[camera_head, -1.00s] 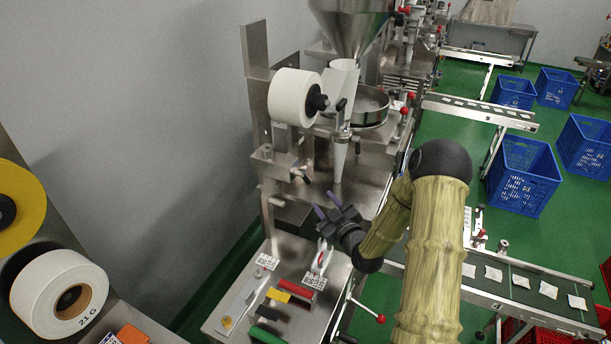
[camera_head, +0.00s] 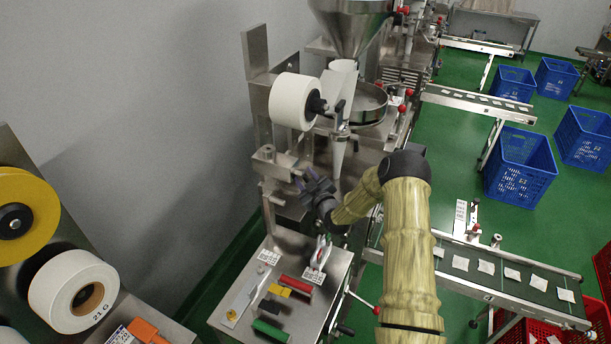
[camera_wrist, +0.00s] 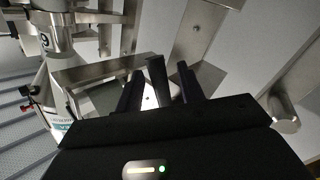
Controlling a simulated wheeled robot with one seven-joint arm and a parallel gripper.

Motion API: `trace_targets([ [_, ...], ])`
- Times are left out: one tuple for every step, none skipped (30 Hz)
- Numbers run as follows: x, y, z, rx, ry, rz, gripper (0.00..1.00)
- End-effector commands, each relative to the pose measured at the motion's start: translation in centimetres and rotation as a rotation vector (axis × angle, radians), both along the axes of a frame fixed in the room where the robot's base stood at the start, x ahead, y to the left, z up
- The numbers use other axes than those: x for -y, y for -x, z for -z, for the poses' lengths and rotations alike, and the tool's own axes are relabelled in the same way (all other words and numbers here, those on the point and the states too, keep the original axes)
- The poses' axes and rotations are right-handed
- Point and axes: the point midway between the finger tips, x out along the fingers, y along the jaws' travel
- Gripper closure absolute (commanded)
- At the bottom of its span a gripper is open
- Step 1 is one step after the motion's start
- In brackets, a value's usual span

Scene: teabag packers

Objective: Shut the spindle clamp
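A white film roll (camera_head: 292,101) with a black hub sits on its spindle on the packer in the head view. Below it is a steel bracket (camera_head: 270,160) with a short lever arm, partly covered by my gripper. My gripper (camera_head: 302,178) is at this lever, left of the paper funnel. In the wrist view, my gripper (camera_wrist: 162,84) has its two dark fingers apart. A black lever handle (camera_wrist: 157,78) shows between them; I cannot tell whether they touch it. I cannot make out for certain which part is the spindle clamp, or whether it is shut.
A steel bench (camera_head: 225,318) below holds coloured blocks, a tool and a label. A conveyor (camera_head: 505,283) with teabags runs at the right. Spare rolls (camera_head: 72,290) are at the left.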

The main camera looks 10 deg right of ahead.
Motion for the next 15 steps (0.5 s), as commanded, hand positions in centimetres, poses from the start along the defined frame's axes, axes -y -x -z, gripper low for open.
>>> trace_targets([
  [-0.04,-0.10,-0.03,0.000,0.000,0.000,0.62],
  [-0.05,-0.13,-0.01,0.000,0.000,0.000,0.62],
  [-0.05,-0.15,0.00,0.000,0.000,0.000,0.62],
  [-0.04,-0.14,0.01,0.000,0.000,0.000,0.62],
  [-0.04,-0.14,0.01,0.000,0.000,0.000,0.62],
  [-0.04,-0.13,0.01,0.000,0.000,0.000,0.62],
  [-0.04,-0.13,0.01,0.000,0.000,0.000,0.62],
  [-0.04,-0.12,0.01,0.000,0.000,0.000,0.62],
  [-0.04,-0.12,0.01,0.000,0.000,0.000,0.68],
  [-0.04,-0.12,0.01,0.000,0.000,0.000,0.73],
  [-0.03,-0.13,0.01,0.000,0.000,0.000,0.79],
  [-0.03,-0.13,0.01,0.000,0.000,0.000,0.87],
  [-0.03,-0.12,0.01,0.000,0.000,0.000,0.93],
  [-0.03,-0.12,0.01,0.000,0.000,0.000,0.99],
  [-0.03,-0.12,0.01,0.000,0.000,0.000,1.00],
])
